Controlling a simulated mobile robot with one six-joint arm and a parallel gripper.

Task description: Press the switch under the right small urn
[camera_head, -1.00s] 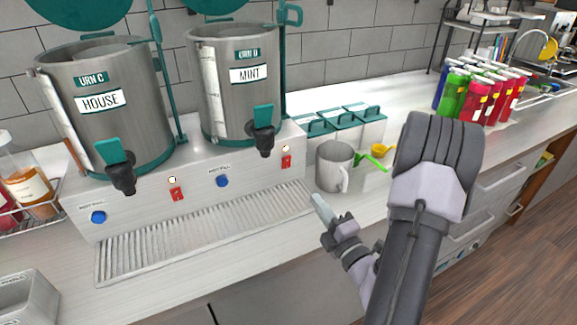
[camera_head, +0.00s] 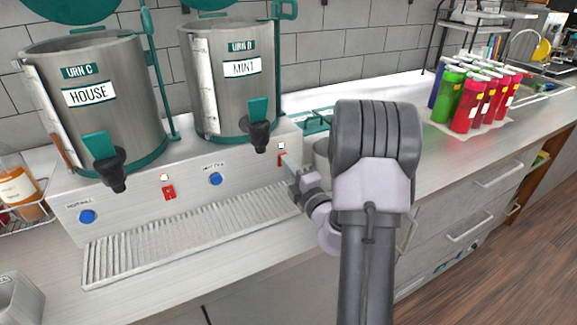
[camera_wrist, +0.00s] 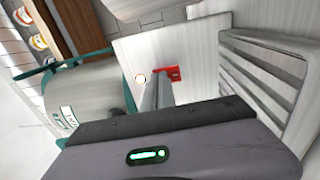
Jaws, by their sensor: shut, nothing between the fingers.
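The right small urn, URN D labelled MINT (camera_head: 222,85), stands on the steel base with its black and teal tap (camera_head: 259,128) at the front. The red switch (camera_head: 281,160) is on the base's front panel, below and right of that tap. My gripper (camera_head: 289,164) is shut and empty, its fingertips at the switch and partly covering it. In the wrist view the fingers (camera_wrist: 157,90) point at the red switch (camera_wrist: 174,74), overlapping its edge. I cannot tell whether they touch it. A small round lamp (camera_wrist: 141,78) is beside the switch.
URN C labelled HOUSE (camera_head: 95,110) stands left, with another red switch (camera_head: 169,192) below. Blue knobs (camera_head: 215,179) are on the panel. A ribbed drip tray (camera_head: 190,235) lies in front. My arm hides most of the grey pitcher. Several coloured bottles (camera_head: 465,105) stand right.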

